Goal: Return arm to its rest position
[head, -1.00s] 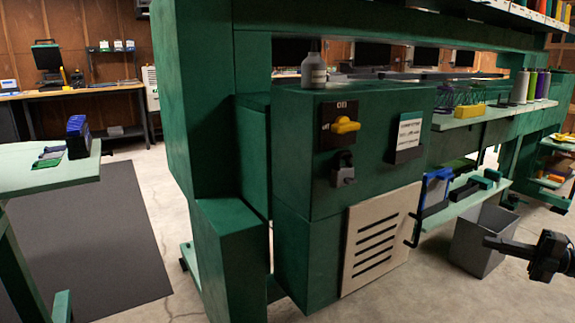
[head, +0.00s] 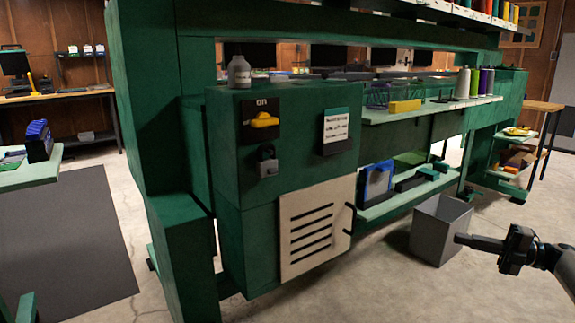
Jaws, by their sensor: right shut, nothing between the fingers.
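My right gripper (head: 483,243) is at the right edge of the head view, held over the concrete floor. Its fingers are together, point left, and hold nothing. My left gripper is not in view.
A green machine cabinet (head: 225,170) fills the middle, with a yellow switch (head: 264,120), a grey padlock (head: 267,161) and a slotted cream panel (head: 312,228). A grey open bin (head: 436,232) stands on the floor. A light green shelf (head: 433,112) holds thread cones (head: 463,83). Floor at lower right is clear.

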